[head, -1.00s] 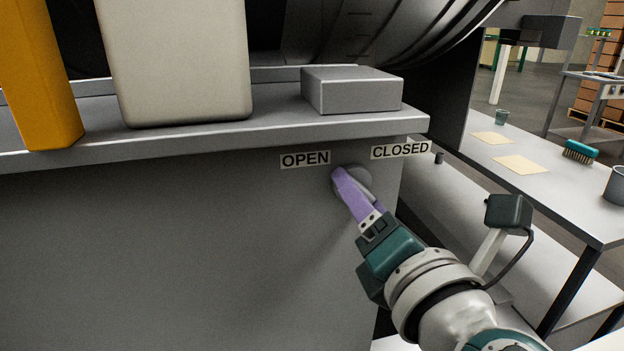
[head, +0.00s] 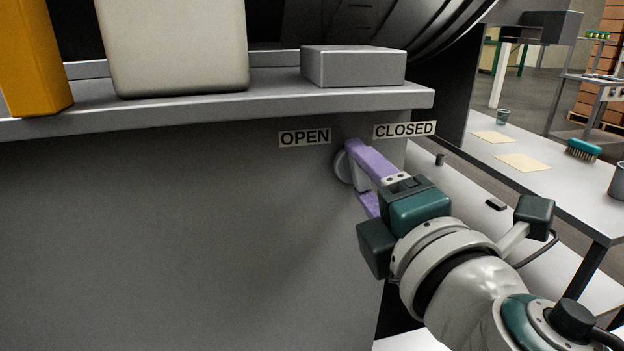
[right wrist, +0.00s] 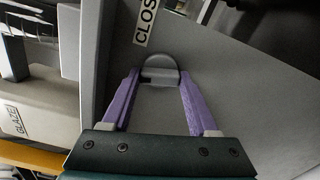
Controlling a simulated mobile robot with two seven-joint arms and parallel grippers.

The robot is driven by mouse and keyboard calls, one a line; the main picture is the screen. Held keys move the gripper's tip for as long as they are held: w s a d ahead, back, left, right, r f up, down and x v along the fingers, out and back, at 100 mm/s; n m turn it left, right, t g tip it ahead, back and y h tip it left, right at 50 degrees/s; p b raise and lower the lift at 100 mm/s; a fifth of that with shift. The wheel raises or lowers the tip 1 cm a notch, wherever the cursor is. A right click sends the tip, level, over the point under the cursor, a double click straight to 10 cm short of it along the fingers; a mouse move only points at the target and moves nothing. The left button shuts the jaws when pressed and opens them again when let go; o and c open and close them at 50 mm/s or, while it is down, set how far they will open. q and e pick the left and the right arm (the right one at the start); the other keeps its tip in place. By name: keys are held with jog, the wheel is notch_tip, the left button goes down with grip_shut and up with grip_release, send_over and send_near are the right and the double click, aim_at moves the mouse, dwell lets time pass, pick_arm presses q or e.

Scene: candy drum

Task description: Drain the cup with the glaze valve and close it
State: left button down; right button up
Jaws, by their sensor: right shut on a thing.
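The round grey valve knob (head: 342,167) sits on the grey front panel, below and between the OPEN label (head: 305,138) and the CLOSED label (head: 404,130). My right gripper (head: 358,172) is shut on the knob's grip, one purple finger above and one below. In the right wrist view the knob (right wrist: 162,66) lies between the fingertips, below part of the CLOSED label (right wrist: 146,22). A cream container (head: 182,45) stands on the shelf; in the right wrist view a cream body (right wrist: 45,125) carries a GLAZE label. Its inside is hidden. My left gripper is out of view.
The grey shelf (head: 230,109) overhangs the panel and holds a grey block (head: 352,67) and an orange post (head: 32,60). At the right a white table (head: 545,185) carries a teal brush (head: 582,150) and a small cup (head: 502,117).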

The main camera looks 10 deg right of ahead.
jog(key=m+b, duration=0.1)
jog(key=m, duration=0.4)
jog(key=shift+m, duration=0.4)
jog(key=m, duration=0.2)
jog(key=shift+m, duration=1.9)
jog(key=o, duration=1.4)
